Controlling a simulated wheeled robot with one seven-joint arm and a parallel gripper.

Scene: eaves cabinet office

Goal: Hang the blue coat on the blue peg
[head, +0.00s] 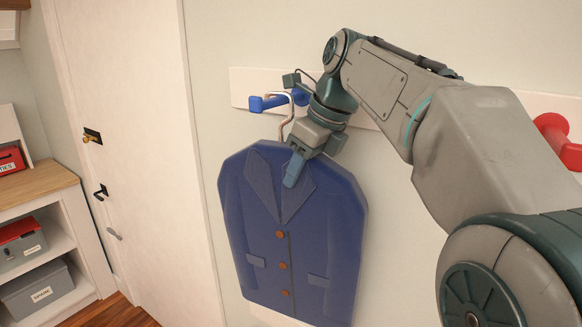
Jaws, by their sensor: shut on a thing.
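The blue coat (260,232) hangs upright in front of the wall, with orange buttons down its front and a metal hook (287,127) rising from its top. The blue peg (270,101) sticks out from a white rail behind and above the coat. The hook's curved top overlaps the blue peg in the picture. I cannot tell whether the hook rests on the peg or is only in front of it. My wrist hides part of the hook's right side.
A red peg (556,135) is on the white rail (243,87) at the right, partly behind my arm. A white door (140,150) with dark handles is at left. A wooden-topped shelf (35,187) holds a grey box (38,292) and a red-lidded box (20,240).

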